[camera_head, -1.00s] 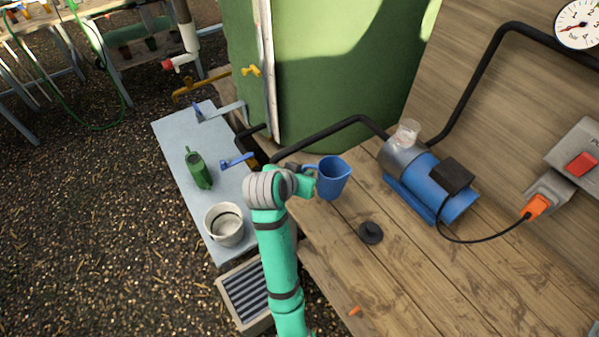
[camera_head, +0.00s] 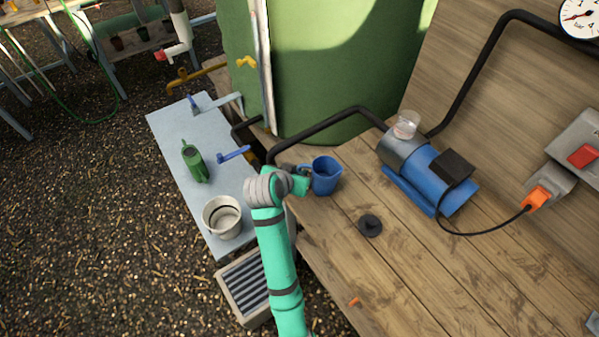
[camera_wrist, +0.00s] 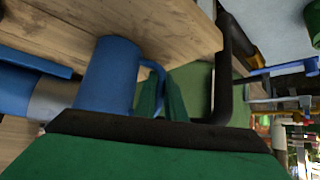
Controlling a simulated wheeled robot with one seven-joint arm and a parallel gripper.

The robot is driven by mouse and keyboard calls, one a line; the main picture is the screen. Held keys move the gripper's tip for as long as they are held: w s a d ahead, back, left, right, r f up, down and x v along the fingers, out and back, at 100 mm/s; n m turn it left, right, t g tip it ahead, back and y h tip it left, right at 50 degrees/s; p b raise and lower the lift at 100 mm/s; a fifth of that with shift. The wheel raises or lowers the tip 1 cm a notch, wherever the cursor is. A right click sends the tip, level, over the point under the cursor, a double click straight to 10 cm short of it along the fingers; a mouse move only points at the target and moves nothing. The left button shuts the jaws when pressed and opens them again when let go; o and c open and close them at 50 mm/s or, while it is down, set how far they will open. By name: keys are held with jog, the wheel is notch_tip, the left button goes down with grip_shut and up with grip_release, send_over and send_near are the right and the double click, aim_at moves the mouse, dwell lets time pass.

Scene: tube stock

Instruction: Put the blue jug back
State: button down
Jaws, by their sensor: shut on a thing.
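My wrist hides part of the handle in the head view.
A black pipe (camera_head: 330,123) runs just behind the jug to the blue pump (camera_head: 430,177). A clear cup (camera_head: 406,124) stands on the pump. A black lid (camera_head: 370,226) lies on the bench.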

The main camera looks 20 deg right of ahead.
jog(key=c, duration=1.8)
grip_release()
jog(key=shift+a+f, duration=0.1)
